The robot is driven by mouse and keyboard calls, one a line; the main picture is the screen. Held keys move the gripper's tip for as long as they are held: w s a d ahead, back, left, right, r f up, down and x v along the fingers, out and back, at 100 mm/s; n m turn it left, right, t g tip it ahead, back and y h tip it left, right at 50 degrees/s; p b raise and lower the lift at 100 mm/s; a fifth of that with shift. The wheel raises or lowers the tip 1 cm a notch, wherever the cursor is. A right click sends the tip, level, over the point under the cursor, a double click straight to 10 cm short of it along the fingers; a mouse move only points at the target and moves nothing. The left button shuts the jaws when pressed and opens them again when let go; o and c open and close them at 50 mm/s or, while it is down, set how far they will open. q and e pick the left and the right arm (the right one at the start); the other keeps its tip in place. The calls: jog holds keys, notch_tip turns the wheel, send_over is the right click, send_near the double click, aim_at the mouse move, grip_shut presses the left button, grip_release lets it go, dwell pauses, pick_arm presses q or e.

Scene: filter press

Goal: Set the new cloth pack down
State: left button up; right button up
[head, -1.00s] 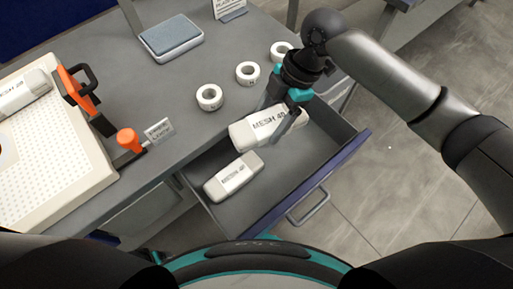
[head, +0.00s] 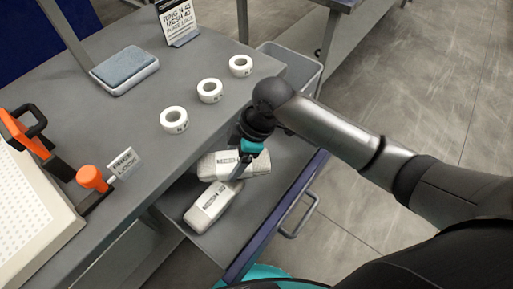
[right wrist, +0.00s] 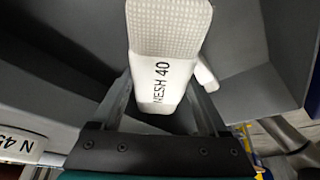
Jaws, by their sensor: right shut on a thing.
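My right gripper (head: 246,160) is shut on a white cloth pack (head: 222,166) over the open drawer (head: 250,215). In the right wrist view the held pack (right wrist: 165,50) reads MESH 40 and sits between the two fingers. A second white pack (head: 211,206) lies in the drawer, close to the held pack on its near side. I cannot tell whether the held pack touches the drawer floor or the other pack. My left gripper is not in view.
Three white rings (head: 210,91) stand on the grey bench, with a blue-grey pad (head: 125,70) and a sign (head: 178,22) behind. The cream press plate (head: 30,205) with orange handles (head: 93,178) is at left. A grey bin (head: 290,65) stands beyond the bench.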

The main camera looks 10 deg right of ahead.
jog(key=w+d+b, duration=0.1)
jog(key=w+d, duration=0.1)
jog(key=d, duration=0.1)
jog(key=w+d+f+b, duration=0.1)
jog(key=w+d, duration=0.2)
jog(key=w+d+b, duration=0.2)
jog(key=d, duration=0.1)
jog(key=shift+w+d+f, duration=0.2)
jog(key=shift+d+f, duration=0.05)
jog(key=shift+f+b, duration=0.5)
jog(key=shift+f, duration=0.55)
notch_tip(320, 180, down, 2)
jog(key=shift+f+b, duration=0.25)
jog(key=shift+b, duration=0.4)
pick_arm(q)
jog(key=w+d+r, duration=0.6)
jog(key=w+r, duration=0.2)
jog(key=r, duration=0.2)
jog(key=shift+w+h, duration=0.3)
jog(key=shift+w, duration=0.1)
pick_arm(e)
jog(key=shift+f, duration=0.4)
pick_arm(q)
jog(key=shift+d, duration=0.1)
pick_arm(e)
jog(key=o, duration=1.3)
jog(key=shift+f, duration=0.1)
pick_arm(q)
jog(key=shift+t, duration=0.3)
